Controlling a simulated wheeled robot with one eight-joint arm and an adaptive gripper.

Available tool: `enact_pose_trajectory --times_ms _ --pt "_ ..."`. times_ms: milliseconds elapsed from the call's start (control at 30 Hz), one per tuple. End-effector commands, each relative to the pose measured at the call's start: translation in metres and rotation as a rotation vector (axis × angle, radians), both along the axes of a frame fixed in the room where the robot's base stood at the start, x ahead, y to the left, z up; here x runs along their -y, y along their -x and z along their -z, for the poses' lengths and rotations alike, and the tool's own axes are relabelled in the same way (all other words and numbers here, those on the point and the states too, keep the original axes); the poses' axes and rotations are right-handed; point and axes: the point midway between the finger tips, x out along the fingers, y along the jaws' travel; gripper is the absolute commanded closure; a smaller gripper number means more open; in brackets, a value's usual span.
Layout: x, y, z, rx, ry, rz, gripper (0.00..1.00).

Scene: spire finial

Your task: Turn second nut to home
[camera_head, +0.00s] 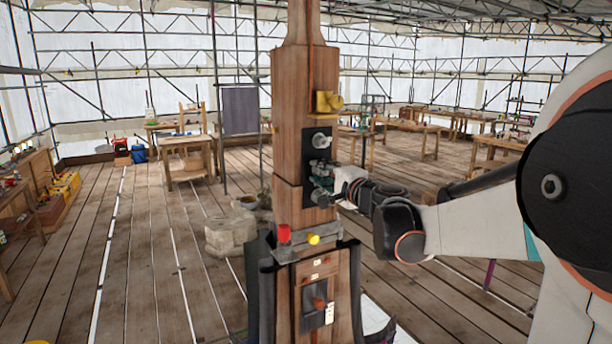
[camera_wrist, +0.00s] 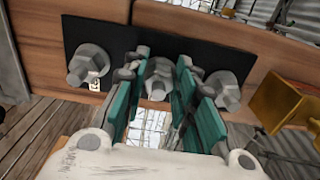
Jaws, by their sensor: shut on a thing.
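A dark plate (camera_head: 308,143) is fixed to the upright wooden post (camera_head: 287,110) and carries three grey nuts in a vertical row. The top nut (camera_head: 321,140) and bottom nut (camera_head: 318,197) stand clear of my fingers. In the wrist view the row runs sideways, with one nut (camera_wrist: 86,66) at left and one (camera_wrist: 222,88) at right. My gripper (camera_head: 322,172) reaches in from the right. Its green-padded fingers (camera_wrist: 158,88) are shut on the middle nut (camera_wrist: 158,72), one finger on each side. The fingers partly hide that nut.
A yellow fitting (camera_head: 327,101) juts from the post above the plate; it shows close to my fingers in the wrist view (camera_wrist: 285,100). A red part (camera_head: 284,233) and yellow knob (camera_head: 314,239) sit on a collar below. Workbenches stand well back on open plank floor.

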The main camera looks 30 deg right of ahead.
Motion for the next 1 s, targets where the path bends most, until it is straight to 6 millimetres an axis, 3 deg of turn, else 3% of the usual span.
enact_pose_trajectory --times_ms 1000 --pt "0.0023 0.0013 -0.0016 -0.011 -0.96 0.002 0.98"
